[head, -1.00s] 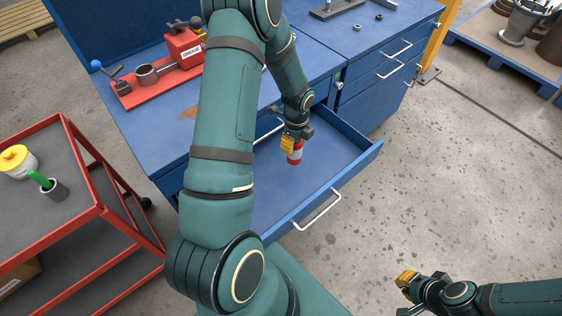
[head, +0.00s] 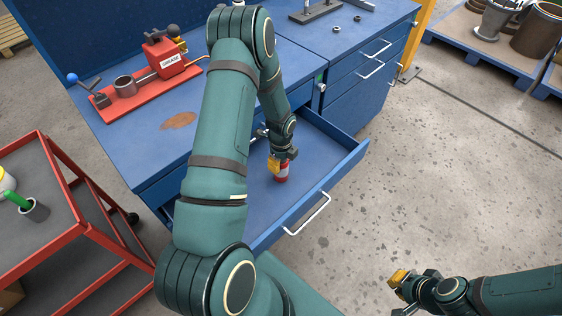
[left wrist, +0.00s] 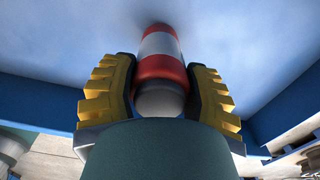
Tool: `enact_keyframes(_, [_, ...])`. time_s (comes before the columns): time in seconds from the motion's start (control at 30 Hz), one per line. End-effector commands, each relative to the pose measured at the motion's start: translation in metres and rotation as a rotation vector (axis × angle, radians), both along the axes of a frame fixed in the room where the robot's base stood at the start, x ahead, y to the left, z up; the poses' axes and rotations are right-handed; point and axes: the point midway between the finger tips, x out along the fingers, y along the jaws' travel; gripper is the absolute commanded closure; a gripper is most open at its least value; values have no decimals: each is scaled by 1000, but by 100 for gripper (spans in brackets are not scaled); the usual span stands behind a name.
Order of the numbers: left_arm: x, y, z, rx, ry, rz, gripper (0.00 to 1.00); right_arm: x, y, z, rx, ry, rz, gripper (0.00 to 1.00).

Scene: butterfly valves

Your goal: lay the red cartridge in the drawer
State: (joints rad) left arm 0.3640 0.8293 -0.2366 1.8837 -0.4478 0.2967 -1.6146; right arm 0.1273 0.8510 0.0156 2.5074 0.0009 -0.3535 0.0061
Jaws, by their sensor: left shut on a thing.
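The red cartridge (head: 281,174) has a white band and shows inside the open blue drawer (head: 325,149). My left gripper (head: 275,162) is shut on it from above. In the left wrist view the cartridge (left wrist: 161,62) stands between the yellow fingers (left wrist: 160,92), its pale rounded end toward my palm. Its far end is close to the blue drawer floor (left wrist: 230,35); I cannot tell whether it touches. My right gripper (head: 400,280) is at the lower right, away from the drawer, with no object visible in it; its finger gap is unclear.
The drawer front with its handle (head: 307,214) stands out from the blue bench. A red grease stand (head: 150,80) is on the benchtop. A red cart (head: 75,225) is at the left. My left arm hides part of the drawer.

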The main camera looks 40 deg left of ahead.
Motion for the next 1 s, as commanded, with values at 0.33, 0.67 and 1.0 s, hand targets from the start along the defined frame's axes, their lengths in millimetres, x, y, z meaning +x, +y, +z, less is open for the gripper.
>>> enact_keyframes(0.33, [0, 0, -1, 0, 0, 0, 21, 0, 0, -1, 0, 1, 0, 100])
enact_keyframes(0.67, [1, 0, 23, 0, -4, 1, 21, 1, 0, 6, 0, -3, -2, 100])
enact_keyframes(1.0, [0, 1, 92, 0, -3, 1, 21, 5, -1, 17, -3, -11, -10, 100])
